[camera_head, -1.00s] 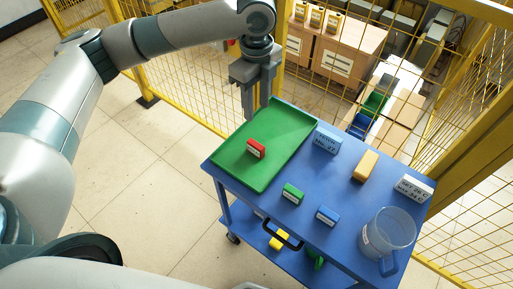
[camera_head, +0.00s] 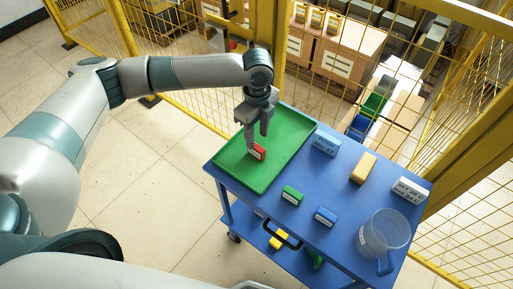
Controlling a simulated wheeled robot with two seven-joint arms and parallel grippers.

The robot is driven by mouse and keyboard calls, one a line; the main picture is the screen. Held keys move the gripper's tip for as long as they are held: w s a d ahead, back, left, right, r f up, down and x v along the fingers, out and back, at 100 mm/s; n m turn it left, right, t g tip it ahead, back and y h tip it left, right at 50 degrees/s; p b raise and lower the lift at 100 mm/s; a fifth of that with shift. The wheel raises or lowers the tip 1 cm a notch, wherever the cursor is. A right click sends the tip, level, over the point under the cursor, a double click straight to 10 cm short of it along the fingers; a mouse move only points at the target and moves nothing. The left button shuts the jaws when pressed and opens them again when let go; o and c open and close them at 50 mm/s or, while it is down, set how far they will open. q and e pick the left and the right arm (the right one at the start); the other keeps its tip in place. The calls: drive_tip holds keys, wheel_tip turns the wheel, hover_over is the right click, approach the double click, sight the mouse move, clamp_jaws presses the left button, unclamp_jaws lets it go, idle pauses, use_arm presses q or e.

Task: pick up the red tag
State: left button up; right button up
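The red tag (camera_head: 259,153) is a small red block with a white label, lying in the green tray (camera_head: 236,178) on the blue cart. My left gripper (camera_head: 257,143) points down over the tray, right at the tag. Its two fingers are apart, and the near finger hides part of the tag. I cannot tell whether the fingers touch it. My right gripper is not in view.
On the blue cart (camera_head: 330,178) stand a green block (camera_head: 292,195), a blue block (camera_head: 325,216), a larger blue box (camera_head: 326,144), an orange block (camera_head: 363,167), a white box (camera_head: 410,190) and a clear jug (camera_head: 384,232). Yellow mesh fencing (camera_head: 205,105) runs behind.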

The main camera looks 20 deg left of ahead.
sight(256, 146)
use_arm(q)
drive_tip(key=shift+f, duration=0.6)
drive_tip(key=shift+f, duration=0.1)
drive_tip(key=shift+f+p, duration=0.3)
drive_tip(key=shift+p, duration=0.1)
wheel_tip(256, 146, down, 4)
drive_tip(key=shift+a+r+p, duration=0.1)
drive_tip(key=shift+p, duration=0.65)
drive_tip(key=shift+f, duration=0.3)
clamp_jaws()
